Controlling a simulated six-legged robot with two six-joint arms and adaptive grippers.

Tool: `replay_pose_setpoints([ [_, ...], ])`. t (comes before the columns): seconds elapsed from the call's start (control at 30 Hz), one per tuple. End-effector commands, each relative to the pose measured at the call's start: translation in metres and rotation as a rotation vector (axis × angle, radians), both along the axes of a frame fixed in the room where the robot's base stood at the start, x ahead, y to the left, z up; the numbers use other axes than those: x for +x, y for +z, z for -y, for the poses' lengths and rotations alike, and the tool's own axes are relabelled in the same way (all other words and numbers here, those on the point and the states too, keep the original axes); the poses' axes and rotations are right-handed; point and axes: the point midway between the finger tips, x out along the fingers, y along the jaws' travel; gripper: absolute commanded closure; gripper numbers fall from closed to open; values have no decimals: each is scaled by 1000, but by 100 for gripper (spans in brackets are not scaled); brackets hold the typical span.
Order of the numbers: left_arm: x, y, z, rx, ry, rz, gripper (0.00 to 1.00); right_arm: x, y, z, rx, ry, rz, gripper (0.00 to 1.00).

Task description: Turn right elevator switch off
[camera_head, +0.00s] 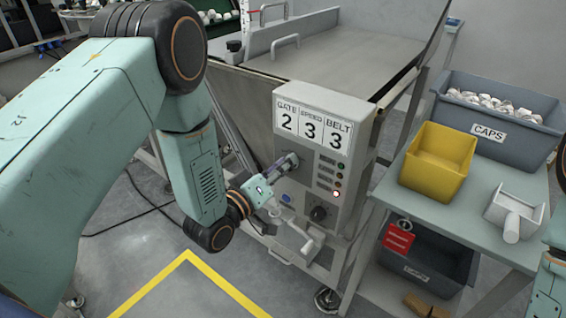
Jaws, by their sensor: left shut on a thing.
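A grey control box (309,190) on the front of the metal hopper carries a sign reading GATE 2, SPEED 3, BELT 3. Its face shows a black knob (318,213), a blue button (286,198) and a column of small lamps, the lowest lit reddish (336,194). My left gripper (284,166) is at the left side of this face, shut on a small grey part. The gripper hides most of that part, and I cannot tell which switch it is. No elevator label is readable. My right gripper is out of view; only part of my right arm shows at the right edge.
A pale lever-like part (304,239) juts out below the box. On the right, a bench (450,210) holds a yellow bin (438,160), a grey CAPS bin (540,143) and a white scoop (515,212). Yellow-taped floor (190,287) lies clear at the front.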

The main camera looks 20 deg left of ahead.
Motion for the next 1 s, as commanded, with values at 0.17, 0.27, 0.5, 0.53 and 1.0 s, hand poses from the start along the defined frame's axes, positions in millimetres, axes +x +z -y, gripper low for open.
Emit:
replay_pose_setpoints([
  [0.17, 1, 2, -2, -47, 4, -12, 100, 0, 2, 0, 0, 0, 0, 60],
  [0.27, 1, 1, -2, -59, 4, -15, 100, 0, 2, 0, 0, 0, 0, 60],
  [0.5, 1, 1, -2, -66, 4, -18, 100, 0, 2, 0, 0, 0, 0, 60],
  [0.53, 1, 1, -2, -66, 4, -18, 100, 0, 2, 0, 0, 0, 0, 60],
  [1.0, 1, 0, -1, -64, 3, -20, 50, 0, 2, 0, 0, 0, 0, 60],
])
